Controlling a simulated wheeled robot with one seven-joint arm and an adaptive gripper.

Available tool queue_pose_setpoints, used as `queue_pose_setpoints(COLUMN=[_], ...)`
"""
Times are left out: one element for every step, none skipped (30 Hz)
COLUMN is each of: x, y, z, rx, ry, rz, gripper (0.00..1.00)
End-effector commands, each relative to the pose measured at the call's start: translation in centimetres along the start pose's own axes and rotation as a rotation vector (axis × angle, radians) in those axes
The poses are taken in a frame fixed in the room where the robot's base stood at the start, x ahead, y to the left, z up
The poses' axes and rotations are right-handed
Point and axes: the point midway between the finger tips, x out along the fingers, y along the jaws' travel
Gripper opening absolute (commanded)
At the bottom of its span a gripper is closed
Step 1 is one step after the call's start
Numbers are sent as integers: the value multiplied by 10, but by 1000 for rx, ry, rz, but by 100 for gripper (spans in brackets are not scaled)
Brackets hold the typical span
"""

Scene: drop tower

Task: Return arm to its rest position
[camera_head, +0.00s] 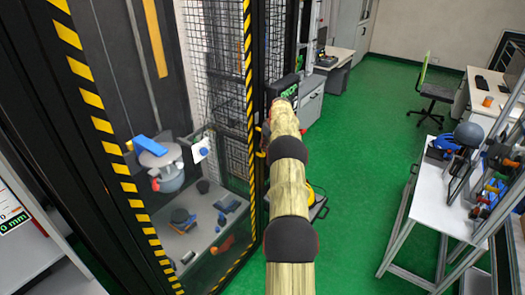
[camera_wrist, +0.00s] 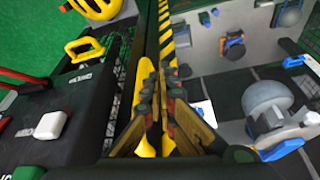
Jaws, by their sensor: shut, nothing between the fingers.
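My arm (camera_head: 290,190) reaches forward from the bottom middle of the head view, beside the drop tower's yellow-and-black striped door post (camera_head: 249,110). My gripper (camera_wrist: 163,100) shows in the middle of the wrist view, with its fingers together and nothing between them. In the head view the gripper is hard to make out at the far end of the arm. The wrist view shows it above the tower's striped edge (camera_wrist: 166,25), between the tower interior and a dark control box.
The tower holds a grey ball-shaped device (camera_wrist: 268,98) and small parts on a grey floor. Left in the wrist view are a dark box with a yellow handle (camera_wrist: 85,50) and a yellow helmet-like item (camera_wrist: 95,8). A white workbench (camera_head: 430,200) stands right; green floor (camera_head: 360,160) between is clear.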

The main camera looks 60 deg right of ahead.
Motion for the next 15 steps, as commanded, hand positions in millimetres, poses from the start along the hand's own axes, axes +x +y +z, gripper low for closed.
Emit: queue_pose_setpoints(x=[-7,-12,-20,-25,-30,-36,-41,-46,-51,-54,-56,-60,-62,-63,-65], y=[0,0,1,2,2,3,3,4,4,4,4,4,5,5,5], z=[1,1,1,1,2,2,2,2,2,2,3,3,3,3,3], rx=[0,0,0,0,0,0,0,0,0,0,0,1,1,1,1], ry=[-2,-2,-3,-3,-3,-4,-4,-4,-5,-6,-7,-7,-7,-7,-7], rz=[-2,-2,-2,-2,-2,-2,-2,-2,-3,-4,-5,-5,-5,-5,-5], gripper=[0,0,0,0,0,0,0,0,0,0,0,0,0,0,0])
